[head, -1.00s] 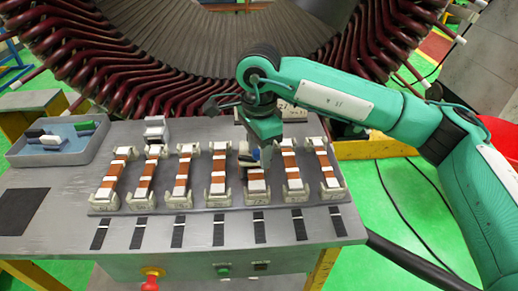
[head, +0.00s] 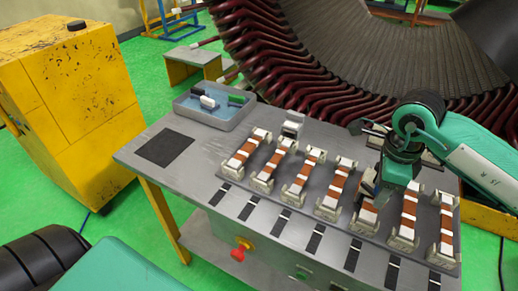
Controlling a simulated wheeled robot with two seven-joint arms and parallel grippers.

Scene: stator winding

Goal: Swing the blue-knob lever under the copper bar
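A row of copper bars with white bands lies in pale end holders on the grey table. My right gripper (head: 368,190) points down over one bar (head: 368,214), right of the row's middle, and covers much of it. Whether its fingers are open or shut, or touch anything, is hidden by the wrist and too small to tell. I cannot make out a blue-knob lever; it may be hidden behind the gripper. Another copper bar (head: 333,188) lies just left of the gripper, and one (head: 409,218) just right. My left gripper is not in view.
A grey tray (head: 191,109) with blue, white and green pieces stands at the table's back left. A dark square (head: 164,148) marks the bare left part. A red knob (head: 238,253) is on the table front. A yellow cabinet (head: 75,90) stands left; the stator (head: 380,50) is behind.

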